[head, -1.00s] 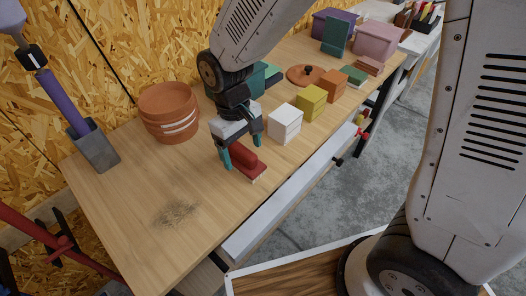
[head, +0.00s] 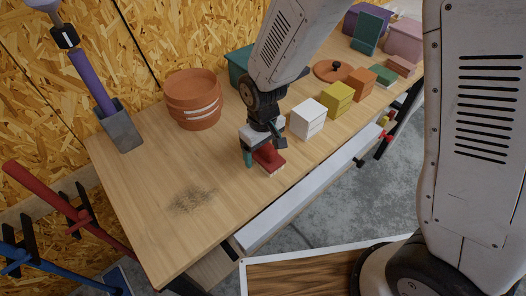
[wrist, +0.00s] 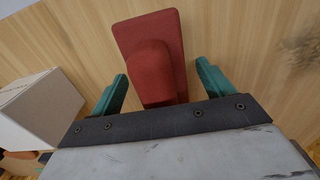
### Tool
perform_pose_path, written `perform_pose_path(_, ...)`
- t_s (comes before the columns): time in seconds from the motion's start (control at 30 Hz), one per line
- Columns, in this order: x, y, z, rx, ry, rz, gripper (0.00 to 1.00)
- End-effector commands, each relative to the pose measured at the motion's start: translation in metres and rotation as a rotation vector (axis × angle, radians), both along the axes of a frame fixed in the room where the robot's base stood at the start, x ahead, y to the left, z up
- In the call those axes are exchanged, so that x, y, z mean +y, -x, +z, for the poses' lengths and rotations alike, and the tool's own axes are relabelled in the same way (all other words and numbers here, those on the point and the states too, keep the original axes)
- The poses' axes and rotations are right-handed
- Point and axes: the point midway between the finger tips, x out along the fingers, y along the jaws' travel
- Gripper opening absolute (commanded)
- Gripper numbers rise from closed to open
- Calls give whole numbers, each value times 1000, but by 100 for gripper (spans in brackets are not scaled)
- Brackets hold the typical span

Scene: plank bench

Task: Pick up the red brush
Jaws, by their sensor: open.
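The red brush (head: 269,159) lies on the wooden bench, close to its front edge. In the wrist view the red brush (wrist: 152,60) shows its flat red body with a raised rounded handle along the middle. My gripper (head: 262,160) is low over the bench at the brush. In the wrist view my gripper (wrist: 160,82) is open, with one teal finger on each side of the brush's handle. Both fingers look apart from the brush. The handle's near end is hidden by the gripper's dark palm edge.
A white box (head: 307,119) stands just right of the brush, with yellow (head: 337,98) and orange (head: 361,83) boxes beyond. Stacked terracotta pots (head: 193,99) stand at the back left. A dusty patch (head: 191,200) marks the bench front left. The bench between is clear.

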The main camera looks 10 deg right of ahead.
Motion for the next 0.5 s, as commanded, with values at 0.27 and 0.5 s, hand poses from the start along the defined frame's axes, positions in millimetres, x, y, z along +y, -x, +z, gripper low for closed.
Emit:
perform_pose_path(0.27,0,0,0,0,0,0,44)
perform_pose_path(0.5,0,0,1,-1,-1,-1,24)
